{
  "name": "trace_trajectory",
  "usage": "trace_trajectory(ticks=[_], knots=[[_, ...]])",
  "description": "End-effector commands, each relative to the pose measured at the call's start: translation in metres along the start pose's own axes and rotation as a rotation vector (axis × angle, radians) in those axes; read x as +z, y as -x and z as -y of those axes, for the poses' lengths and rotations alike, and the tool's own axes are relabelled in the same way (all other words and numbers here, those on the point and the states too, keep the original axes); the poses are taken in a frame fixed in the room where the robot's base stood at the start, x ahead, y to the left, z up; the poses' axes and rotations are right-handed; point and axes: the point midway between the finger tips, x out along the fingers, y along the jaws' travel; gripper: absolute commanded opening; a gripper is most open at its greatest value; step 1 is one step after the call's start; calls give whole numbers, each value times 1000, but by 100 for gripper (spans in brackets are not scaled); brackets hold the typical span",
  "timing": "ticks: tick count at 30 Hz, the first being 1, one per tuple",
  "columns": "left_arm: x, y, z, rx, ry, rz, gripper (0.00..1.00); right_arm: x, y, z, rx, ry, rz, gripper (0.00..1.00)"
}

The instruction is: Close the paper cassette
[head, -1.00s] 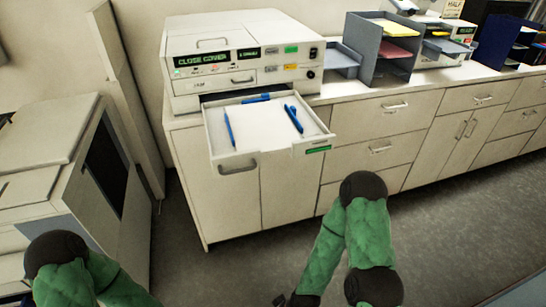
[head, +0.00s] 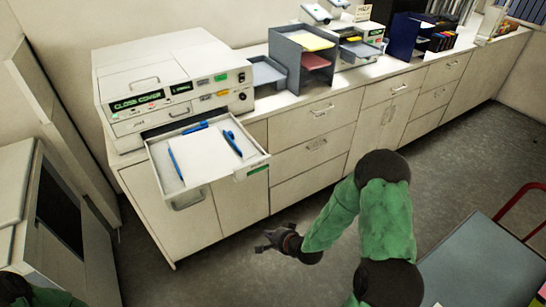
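The paper cassette (head: 200,178) is a white drawer pulled out from the front of the printer (head: 175,82). It holds white paper and blue guides, and has a grey handle (head: 187,201) on its front. The printer display (head: 138,102) reads "CLOSE COVER". My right gripper (head: 262,241) is dark and small in the view, below and to the right of the cassette, apart from it, over the floor. Whether its fingers are open cannot be made out. My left gripper is out of view; only part of the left arm shows at the bottom left.
The printer stands on a white cabinet counter (head: 315,142) with drawers. Grey paper trays (head: 303,58) and a blue organizer (head: 408,36) stand to its right. A large beige machine (head: 40,215) is at the left. A cart (head: 485,262) with a red handle is at the lower right. Grey floor is clear between.

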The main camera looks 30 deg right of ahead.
Motion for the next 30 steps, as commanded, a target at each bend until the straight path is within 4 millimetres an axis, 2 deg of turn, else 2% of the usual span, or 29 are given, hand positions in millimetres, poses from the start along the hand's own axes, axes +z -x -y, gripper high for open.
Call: trace_trajectory(ticks=[1,6,9,14,17,20,30], knots=[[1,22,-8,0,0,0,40,-25,22,27,-46,-47,-45,0],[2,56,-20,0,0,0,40,-81,68,81,-201,-192,-135,0],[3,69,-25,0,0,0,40,-102,90,102,-272,-253,-163,0],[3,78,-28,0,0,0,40,-119,108,119,-335,-304,-177,0],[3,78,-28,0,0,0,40,-121,108,122,-347,-315,-178,0],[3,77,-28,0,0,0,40,-123,100,123,-348,-315,-177,0],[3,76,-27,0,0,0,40,-135,46,141,-348,-314,-176,0]])
